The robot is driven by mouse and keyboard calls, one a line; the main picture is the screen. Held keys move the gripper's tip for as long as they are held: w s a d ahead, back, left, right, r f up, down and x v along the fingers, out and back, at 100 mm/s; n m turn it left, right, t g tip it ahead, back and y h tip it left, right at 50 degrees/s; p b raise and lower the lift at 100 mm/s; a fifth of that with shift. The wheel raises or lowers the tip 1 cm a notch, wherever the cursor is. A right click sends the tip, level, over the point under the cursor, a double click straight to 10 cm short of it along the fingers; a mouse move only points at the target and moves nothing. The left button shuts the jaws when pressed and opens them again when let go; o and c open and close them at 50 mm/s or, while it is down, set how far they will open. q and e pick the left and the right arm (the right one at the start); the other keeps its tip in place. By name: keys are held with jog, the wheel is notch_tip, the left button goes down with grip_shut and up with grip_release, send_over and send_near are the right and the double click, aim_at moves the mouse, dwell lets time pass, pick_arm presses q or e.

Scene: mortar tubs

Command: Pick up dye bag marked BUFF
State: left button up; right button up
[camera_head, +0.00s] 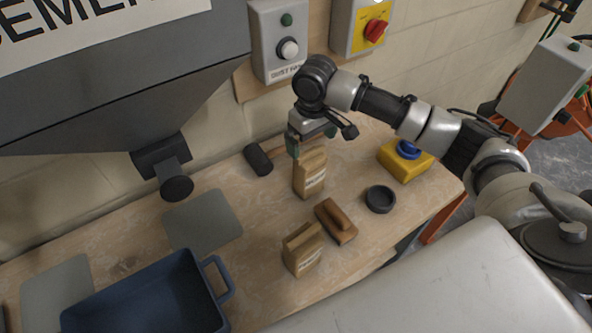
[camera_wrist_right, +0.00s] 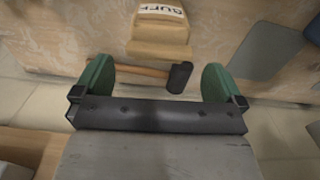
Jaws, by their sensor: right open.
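The dye bag marked BUFF (camera_wrist_right: 160,36) is a tan paper bag with a white label, at the top of the right wrist view. In the head view a bag (camera_head: 310,178) stands upright on the wooden bench right under my right gripper (camera_head: 311,140), and it appears to be the same one. My right gripper, with green fingers, also shows in the wrist view (camera_wrist_right: 157,82). It is open and empty, and the bag is not between its fingers. A second tan bag (camera_head: 302,252) stands nearer the front; its label is too small to read. My left gripper is not in view.
A hammer (camera_head: 258,160) lies behind the BUFF bag. A brown wooden float (camera_head: 336,222), black round dish (camera_head: 380,199) and yellow box with blue top (camera_head: 405,160) are nearby. A blue tub (camera_head: 150,295) stands left. A grey hopper (camera_head: 120,90) overhangs the bench's left.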

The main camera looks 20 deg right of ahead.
aim_at(311, 157)
jog(key=f, duration=0.4)
jog(key=shift+s+d, duration=0.25)
jog(key=shift+d, duration=0.1)
jog(key=shift+w+a+f, duration=0.1)
jog(key=shift+f, duration=0.2)
jog(key=shift+a+f+p, duration=0.15)
jog(key=shift+f+p, duration=0.1)
jog(key=shift+p, duration=0.05)
jog(key=f, duration=0.2)
jog(key=f+p, duration=0.1)
jog(key=f, duration=0.1)
jog(key=shift+w+f, duration=0.2)
jog(key=shift+f, duration=0.15)
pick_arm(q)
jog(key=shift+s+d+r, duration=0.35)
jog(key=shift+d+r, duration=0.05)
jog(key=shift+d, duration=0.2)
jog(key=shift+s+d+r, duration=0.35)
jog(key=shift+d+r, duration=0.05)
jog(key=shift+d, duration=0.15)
pick_arm(e)
jog(key=c, duration=1.1)
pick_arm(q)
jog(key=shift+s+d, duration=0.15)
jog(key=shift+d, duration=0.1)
pick_arm(e)
jog(key=shift+c, duration=0.2)
